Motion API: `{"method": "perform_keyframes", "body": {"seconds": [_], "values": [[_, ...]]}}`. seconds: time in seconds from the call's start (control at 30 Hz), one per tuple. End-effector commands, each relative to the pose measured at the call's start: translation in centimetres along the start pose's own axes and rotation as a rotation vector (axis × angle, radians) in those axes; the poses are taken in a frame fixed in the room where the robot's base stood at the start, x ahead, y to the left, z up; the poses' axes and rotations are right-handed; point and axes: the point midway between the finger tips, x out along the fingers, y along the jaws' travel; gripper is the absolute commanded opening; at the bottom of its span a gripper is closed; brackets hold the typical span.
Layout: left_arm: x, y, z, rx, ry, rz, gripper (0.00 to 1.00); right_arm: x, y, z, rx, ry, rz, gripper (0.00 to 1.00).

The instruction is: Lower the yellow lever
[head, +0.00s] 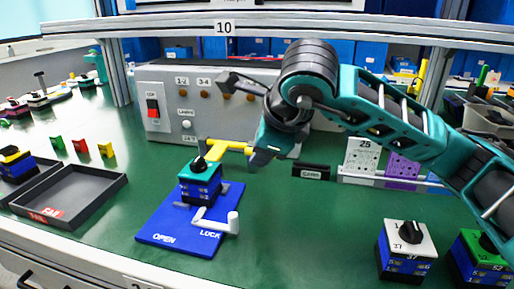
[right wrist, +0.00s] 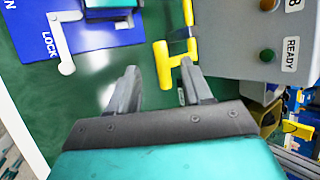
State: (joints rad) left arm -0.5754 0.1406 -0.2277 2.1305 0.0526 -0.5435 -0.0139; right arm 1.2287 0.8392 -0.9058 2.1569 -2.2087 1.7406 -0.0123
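My right gripper (head: 262,156) is close to the lever's outer end. In the right wrist view the gripper (right wrist: 160,67) has its fingers spread apart, with the yellow lever (right wrist: 163,62) showing between and just beyond the fingertips. I cannot tell whether they touch it. My left gripper is not in view.
A grey control box (head: 170,100) with a red switch stands behind the lever. Dark trays (head: 90,195) lie at the left. More switch blocks (head: 407,250) stand at the front right. The green table (head: 310,225) is clear between the base plate and these blocks.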

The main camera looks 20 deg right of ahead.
Motion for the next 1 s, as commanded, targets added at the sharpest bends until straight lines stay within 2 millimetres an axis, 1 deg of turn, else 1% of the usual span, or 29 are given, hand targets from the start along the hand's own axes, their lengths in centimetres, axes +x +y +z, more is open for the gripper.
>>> {"method": "perform_keyframes", "body": {"seconds": [0.03,0.2,0.3,0.4,0.57,1.0], "values": [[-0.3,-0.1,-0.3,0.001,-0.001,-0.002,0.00,-1.5,-0.2,0.2,-0.002,-0.004,-0.004,0.49],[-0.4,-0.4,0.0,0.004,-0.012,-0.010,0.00,-5.0,-0.1,0.2,-0.002,-0.004,-0.002,0.49],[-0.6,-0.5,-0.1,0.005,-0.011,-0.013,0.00,-6.5,-0.1,0.2,-0.003,-0.004,-0.001,0.49],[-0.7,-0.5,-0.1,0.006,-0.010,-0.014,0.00,-7.4,0.0,0.1,-0.002,-0.004,0.001,0.49],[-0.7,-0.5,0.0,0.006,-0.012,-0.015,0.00,-7.9,0.1,0.1,-0.002,-0.003,0.001,0.49],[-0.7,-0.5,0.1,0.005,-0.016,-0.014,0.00,-7.9,0.1,0.1,-0.002,-0.004,0.002,0.49]]}}
